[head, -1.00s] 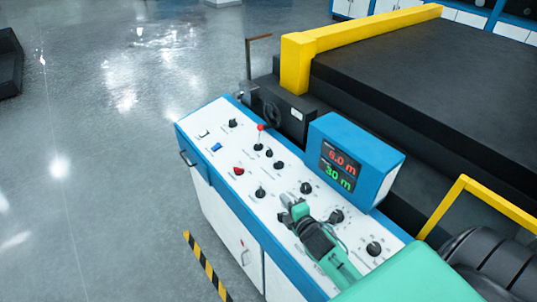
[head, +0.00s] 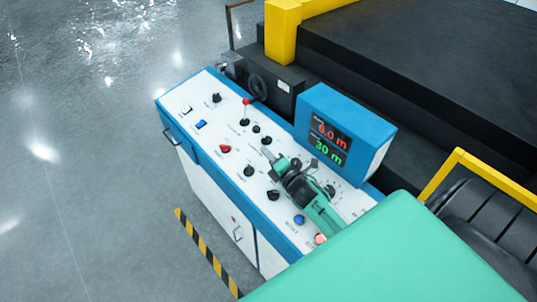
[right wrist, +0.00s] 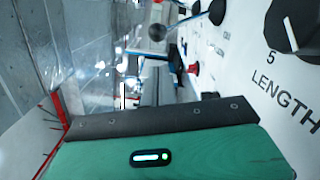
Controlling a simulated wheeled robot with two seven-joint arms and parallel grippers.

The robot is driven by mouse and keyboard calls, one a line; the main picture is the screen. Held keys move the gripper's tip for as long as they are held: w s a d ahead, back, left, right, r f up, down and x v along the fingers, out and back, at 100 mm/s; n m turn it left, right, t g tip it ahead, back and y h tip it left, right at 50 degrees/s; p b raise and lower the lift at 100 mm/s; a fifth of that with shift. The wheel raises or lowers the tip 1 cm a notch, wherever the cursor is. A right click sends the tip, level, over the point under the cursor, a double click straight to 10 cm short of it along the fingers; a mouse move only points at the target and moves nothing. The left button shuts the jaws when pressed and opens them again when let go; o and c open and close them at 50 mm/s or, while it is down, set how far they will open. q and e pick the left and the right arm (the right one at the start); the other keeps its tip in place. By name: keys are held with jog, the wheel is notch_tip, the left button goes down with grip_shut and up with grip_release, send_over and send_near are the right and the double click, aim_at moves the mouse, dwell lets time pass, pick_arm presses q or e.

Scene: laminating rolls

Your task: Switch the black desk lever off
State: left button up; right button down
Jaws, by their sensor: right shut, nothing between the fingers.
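The black desk lever (head: 249,171) stands on the white sloping panel of the blue desk, between a red knob (head: 225,149) and a black knob (head: 273,195). In the right wrist view its black ball (right wrist: 157,32) sticks out from the panel on a thin rod. Its exact switch position is hard to tell. My right gripper (head: 268,154) is shut and empty, above the panel just up and right of the lever, apart from it as far as I can see. The fingertips are not clear in the right wrist view. My left gripper is out of view.
A red-tipped lever (head: 246,102), several black knobs and a blue switch (head: 201,124) share the panel. A blue display box (head: 345,125) rises close to the right of my gripper. A yellow rail (head: 470,165) and black machine lie beyond. The floor at left is clear.

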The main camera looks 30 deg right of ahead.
jog(key=w+b, duration=0.1)
jog(key=w, duration=0.4)
jog(key=shift+w+a, duration=0.1)
jog(key=shift+w, duration=0.2)
jog(key=shift+w+a, duration=0.1)
jog(key=shift+w, duration=0.6)
jog(key=shift+r, duration=0.1)
jog(key=shift+w, duration=0.2)
